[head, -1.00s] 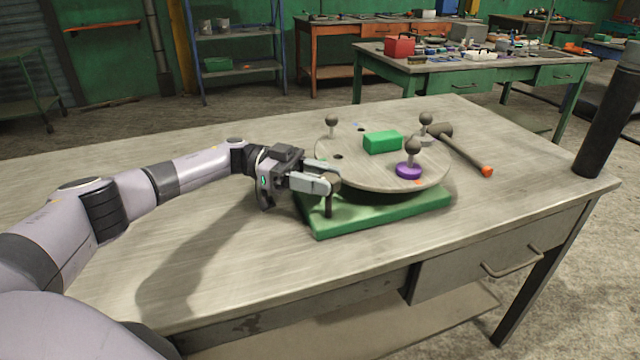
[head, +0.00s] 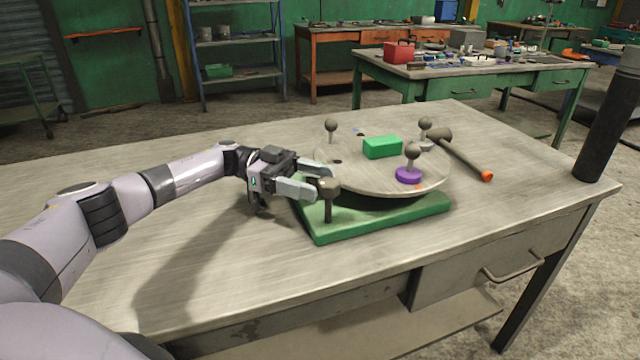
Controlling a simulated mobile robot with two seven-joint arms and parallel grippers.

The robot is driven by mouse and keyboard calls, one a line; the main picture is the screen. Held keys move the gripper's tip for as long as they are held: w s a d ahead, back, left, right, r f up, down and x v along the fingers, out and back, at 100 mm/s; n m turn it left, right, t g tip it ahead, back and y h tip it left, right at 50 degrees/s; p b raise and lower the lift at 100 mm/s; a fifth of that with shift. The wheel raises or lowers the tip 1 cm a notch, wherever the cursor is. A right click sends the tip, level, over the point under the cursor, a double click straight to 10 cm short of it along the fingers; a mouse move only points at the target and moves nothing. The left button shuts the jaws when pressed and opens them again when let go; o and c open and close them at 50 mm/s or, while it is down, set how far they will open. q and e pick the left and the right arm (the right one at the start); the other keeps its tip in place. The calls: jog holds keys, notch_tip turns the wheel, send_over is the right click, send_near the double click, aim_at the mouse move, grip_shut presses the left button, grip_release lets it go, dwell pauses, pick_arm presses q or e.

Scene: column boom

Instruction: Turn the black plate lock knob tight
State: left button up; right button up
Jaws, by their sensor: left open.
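The black plate lock knob (head: 328,205) stands on a dark post at the front left corner of the green base (head: 385,222). Its round top is at the fingertips of my left gripper (head: 312,186). The gripper is open and reaches in from the left; I cannot tell whether the fingers touch the knob. The round grey plate (head: 365,179) sits on the base. It carries a green block (head: 382,147), a purple disc (head: 408,175) with a ball-topped post, and more ball-topped posts. My right gripper is not in view.
A hammer (head: 460,155) with an orange handle end lies right of the plate. A dark upright cylinder (head: 607,120) stands at the table's right corner. The tabletop (head: 420,270) in front of the base is clear. Other benches stand behind.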

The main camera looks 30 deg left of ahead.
pick_arm(q)
jog(key=shift+s+a+b, duration=0.15)
jog(key=shift+a+b, duration=0.15)
jog(key=shift+a, duration=1)
jog(key=shift+s+a+b, duration=0.1)
jog(key=shift+a+b, duration=0.15)
jog(key=shift+a, duration=1)
